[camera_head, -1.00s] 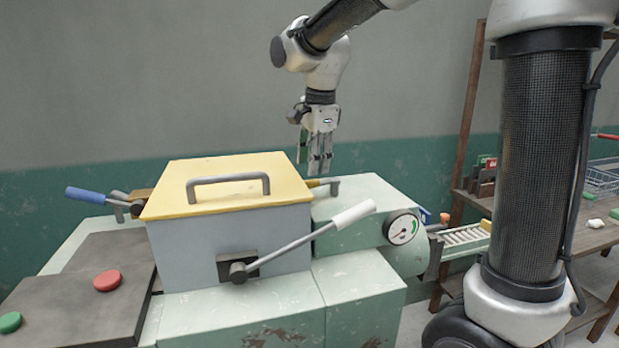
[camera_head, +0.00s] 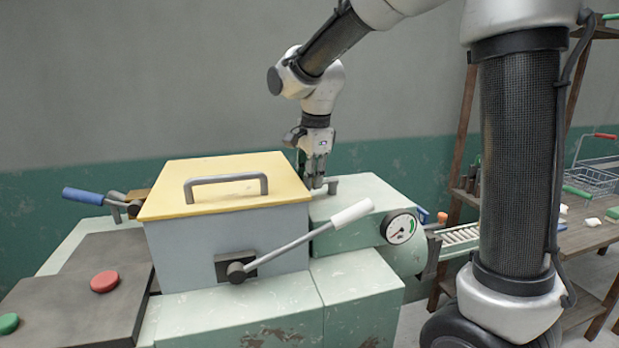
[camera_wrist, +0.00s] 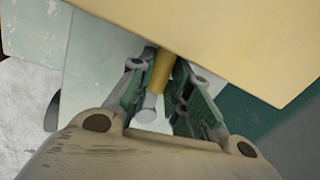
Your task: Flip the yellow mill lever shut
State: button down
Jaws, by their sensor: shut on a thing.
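The yellow mill lever (camera_wrist: 162,68) is a short yellow bar with a grey end piece, lying beside the mill's yellow lid (camera_head: 228,165). In the wrist view it runs between the two green-sided fingers of my gripper (camera_wrist: 168,100). My gripper (camera_head: 316,182) points down at the right edge of the lid in the head view and is shut on the lever. The fingers hide most of the lever there; a grey pivot post (camera_head: 332,184) shows just to its right. The lever's far end is hidden under the lid's edge in the wrist view.
A white-handled crank lever (camera_head: 345,215) sticks out of the mill's front (camera_head: 200,252), and a blue-handled lever (camera_head: 84,196) is at its left. A gauge (camera_head: 400,229) is on the right block. A wooden shelf with a wire basket (camera_head: 592,180) stands at far right.

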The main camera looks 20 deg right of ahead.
jog(key=shift+w+a+m, duration=0.1)
jog(key=shift+w+m, duration=0.65)
jog(key=shift+m, duration=0.55)
jog(key=c, duration=1.3)
grip_release()
jog(key=r, duration=0.4)
jog(key=s+r, duration=0.1)
jog(key=r, duration=0.3)
jog(key=s+r, duration=0.1)
jog(key=r, duration=0.2)
jog(key=shift+s+r, duration=0.2)
jog(key=shift+r, duration=0.2)
